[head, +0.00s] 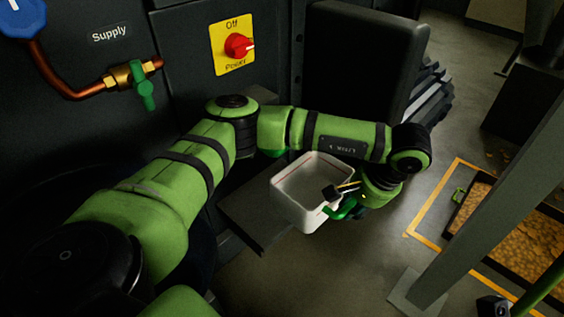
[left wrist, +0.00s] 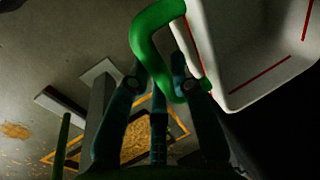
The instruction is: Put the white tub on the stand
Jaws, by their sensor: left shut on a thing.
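The white tub (head: 297,205) is an open square box with a red line inside its wall and a green handle (head: 350,207) on its right side. My left gripper (head: 347,200) is shut on the handle, and its fingers also show around the green handle in the left wrist view (left wrist: 168,78). The tub fills the upper right of the left wrist view (left wrist: 225,60) and looks roughly upright. A dark flat plate, seemingly the stand (head: 255,222), juts from the machine. The tub overlaps its right end in the head view; I cannot tell whether they touch. My right gripper is out of view.
The dark machine wall carries a red power switch (head: 238,46) and a green-handled supply valve (head: 143,88). A dark box-like housing (head: 360,50) stands behind my left arm. At right are a grey post (head: 480,190) and a tray of brown material (head: 515,235) in yellow floor lines.

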